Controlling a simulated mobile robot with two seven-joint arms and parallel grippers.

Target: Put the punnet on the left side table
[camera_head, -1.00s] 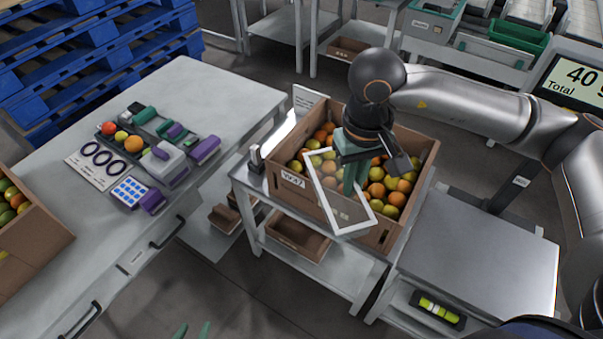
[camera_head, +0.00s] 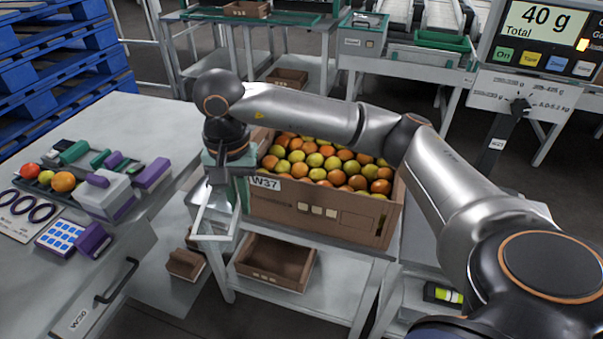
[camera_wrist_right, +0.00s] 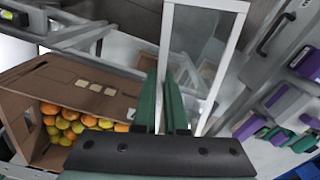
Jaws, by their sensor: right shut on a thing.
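The punnet (camera_head: 203,214) is a clear tray with a white rim. It hangs tilted from my right gripper (camera_head: 238,190), beside the left end of the fruit crate and near the gap before the left side table (camera_head: 140,122). In the right wrist view the punnet (camera_wrist_right: 198,45) shows as a white-rimmed clear panel just past the green fingers (camera_wrist_right: 161,85), which are shut on its edge. The left side table has a bare grey top at its far end. My left gripper is out of view.
Sample tomatoes, cards, and purple and green devices crowd the left table's near part. An empty brown box (camera_head: 275,268) sits on the trolley's lower shelf. A scale display (camera_head: 540,35) stands back right.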

